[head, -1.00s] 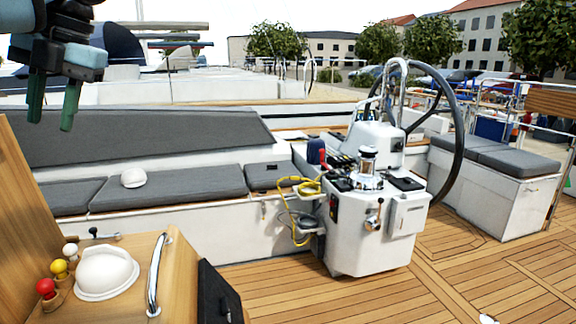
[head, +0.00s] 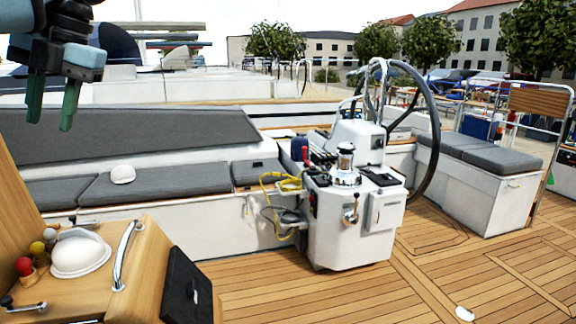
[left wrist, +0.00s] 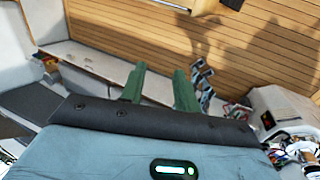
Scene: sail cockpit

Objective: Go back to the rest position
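My left gripper (head: 52,100) hangs in the upper left of the head view, fingers pointing down. Its two green fingers are apart with nothing between them. The left wrist view also shows the two green fingers (left wrist: 158,88) apart and empty, with the deck and a bench beyond. The gripper is in the air, well clear of the seats and console. My right gripper is not in view.
A wooden console (head: 150,262) with a white dome (head: 80,254) and red, yellow and white knobs stands lower left. A white pedestal (head: 340,225) with a steering wheel (head: 431,150) stands mid-cockpit. Grey cushions (head: 160,182) lie behind. Teak deck (head: 400,290) is open at lower right.

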